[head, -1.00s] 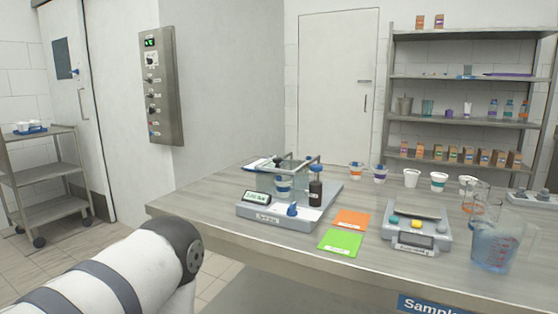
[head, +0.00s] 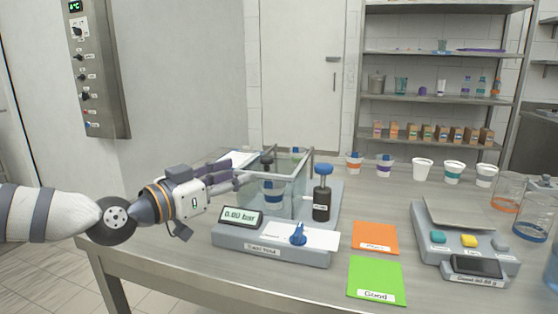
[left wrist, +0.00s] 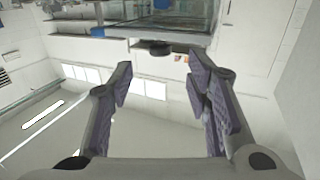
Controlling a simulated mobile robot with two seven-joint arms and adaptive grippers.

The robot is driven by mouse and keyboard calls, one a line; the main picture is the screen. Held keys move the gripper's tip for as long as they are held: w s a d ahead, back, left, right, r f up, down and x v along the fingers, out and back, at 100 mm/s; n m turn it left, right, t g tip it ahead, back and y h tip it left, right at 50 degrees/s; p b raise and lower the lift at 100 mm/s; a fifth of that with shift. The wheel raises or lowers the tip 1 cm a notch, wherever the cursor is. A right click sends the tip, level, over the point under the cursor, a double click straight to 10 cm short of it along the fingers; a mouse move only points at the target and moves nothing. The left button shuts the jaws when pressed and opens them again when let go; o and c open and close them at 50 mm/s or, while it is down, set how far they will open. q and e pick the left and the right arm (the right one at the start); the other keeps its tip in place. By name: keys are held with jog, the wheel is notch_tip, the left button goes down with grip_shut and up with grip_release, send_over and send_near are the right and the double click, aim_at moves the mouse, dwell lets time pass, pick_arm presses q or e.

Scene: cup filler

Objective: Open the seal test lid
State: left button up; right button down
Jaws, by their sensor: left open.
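The seal test device (head: 275,256) stands on the table, with a display reading about 0.00 bar and a blue knob on its front. On it is a clear box with a transparent lid (head: 283,161), which looks closed. A cup with a blue band (head: 272,192) is inside the box. A dark cylinder with a blue top (head: 322,195) stands right of the box. My left gripper (head: 236,172) is at the box's left side near lid height; whether it touches is unclear. In the left wrist view its fingers (left wrist: 160,85) are spread and empty. My right gripper is not visible.
An orange card (head: 375,237) and a green "Good" card (head: 377,278) lie right of the device. A scale (head: 465,240), several cups and beakers stand further right. A shelf (head: 440,97) is behind. A wall panel (head: 97,70) is at left.

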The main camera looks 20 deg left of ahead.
aim_at(263, 159)
pick_arm(q)
jog(key=b+x, duration=0.2)
jog(key=x, duration=0.6)
jog(key=shift+w+d+r, duration=0.1)
jog(key=shift+w+d, duration=0.1)
jog(key=shift+w, duration=0.15)
jog(key=shift+w+d+r, duration=0.2)
jog(key=shift+w+d, duration=0.05)
jog(key=shift+w, duration=0.4)
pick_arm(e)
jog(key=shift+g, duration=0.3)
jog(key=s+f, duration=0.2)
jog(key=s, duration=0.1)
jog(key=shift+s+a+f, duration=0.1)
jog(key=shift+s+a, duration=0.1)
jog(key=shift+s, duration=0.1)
pick_arm(q)
jog(key=shift+c, duration=0.4)
grip_shut()
